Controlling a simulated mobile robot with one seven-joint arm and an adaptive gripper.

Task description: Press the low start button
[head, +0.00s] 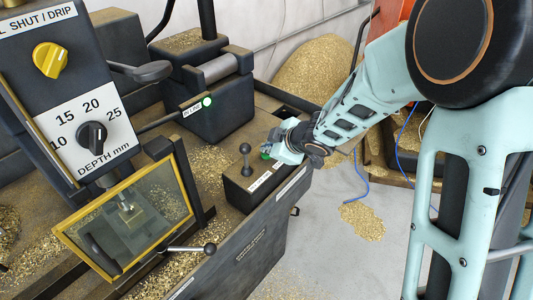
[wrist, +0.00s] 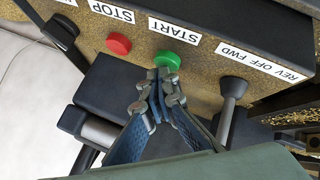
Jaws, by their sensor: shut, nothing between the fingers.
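The green start button (wrist: 167,60) sits on a brass-dusted control box, beside the white START label (wrist: 175,29) in the wrist view. In the head view a bit of the green button (head: 265,155) shows at the box, partly hidden by my gripper (head: 272,148). In the wrist view my gripper (wrist: 158,78) is shut and empty, its fingertips right at the lower edge of the button. I cannot tell whether they touch it.
A red stop button (wrist: 118,44) is left of the green one, with a STOP label (wrist: 111,12). A black lever (wrist: 233,90) marked REV OFF FWD stands to the right; it also shows in the head view (head: 245,155). A yellow-framed guard (head: 128,218) stands left.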

